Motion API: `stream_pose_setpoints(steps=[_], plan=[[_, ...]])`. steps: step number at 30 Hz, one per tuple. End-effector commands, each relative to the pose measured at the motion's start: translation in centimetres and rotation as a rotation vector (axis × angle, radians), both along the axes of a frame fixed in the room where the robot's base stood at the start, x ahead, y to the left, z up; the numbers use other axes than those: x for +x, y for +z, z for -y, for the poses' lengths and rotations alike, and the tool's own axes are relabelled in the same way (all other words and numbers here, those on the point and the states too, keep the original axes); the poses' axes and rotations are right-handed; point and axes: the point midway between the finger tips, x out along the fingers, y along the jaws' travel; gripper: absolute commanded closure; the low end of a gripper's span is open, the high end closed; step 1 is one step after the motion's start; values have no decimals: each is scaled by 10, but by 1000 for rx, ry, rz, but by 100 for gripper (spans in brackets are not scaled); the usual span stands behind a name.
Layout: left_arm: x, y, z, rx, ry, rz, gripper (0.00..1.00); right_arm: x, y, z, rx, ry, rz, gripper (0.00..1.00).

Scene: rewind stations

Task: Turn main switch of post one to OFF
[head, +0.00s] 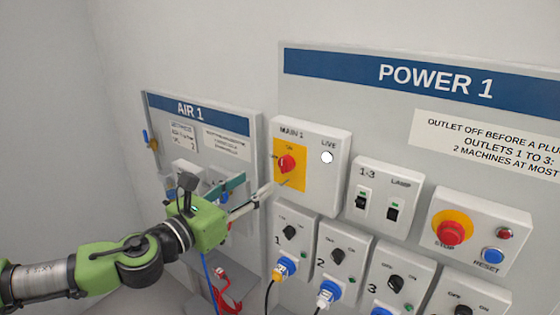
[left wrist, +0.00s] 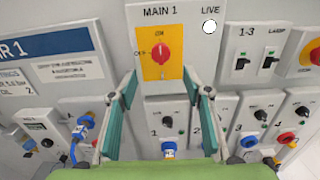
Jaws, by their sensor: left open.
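The main switch (head: 286,163) is a red rotary knob on a yellow plate, on the grey MAIN 1 box (head: 318,190) of the POWER 1 panel. In the left wrist view the knob (left wrist: 160,53) stands upright, toward the ON mark above it; the OFF mark is at its left. My left gripper (head: 257,184) is open and empty, in front of the panel and below and left of the knob in the head view. In the left wrist view its fingers (left wrist: 161,80) spread to both sides below the knob, apart from it. My right gripper is not in view.
A white LIVE lamp (head: 327,157) is right of the knob. Outlet boxes with black knobs and plugged cables (head: 290,243) sit below. A 1-3 switch box (head: 378,200) and a STOP button (head: 451,233) are at right. The AIR 1 panel (head: 238,122) is behind my left arm.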

Motion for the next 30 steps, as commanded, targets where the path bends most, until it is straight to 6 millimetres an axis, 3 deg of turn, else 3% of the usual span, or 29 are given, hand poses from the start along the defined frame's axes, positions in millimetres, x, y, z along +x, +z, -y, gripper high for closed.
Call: stream_pose_setpoints(steps=[6,15,29,30], plan=[[39,4,30,-2,-3,-3,55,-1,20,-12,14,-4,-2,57],[79,2,57,-3,-1,-2,55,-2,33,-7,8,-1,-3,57],[88,0,64,-4,0,-3,55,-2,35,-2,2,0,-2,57],[88,0,64,-4,0,-3,60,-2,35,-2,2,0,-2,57]])
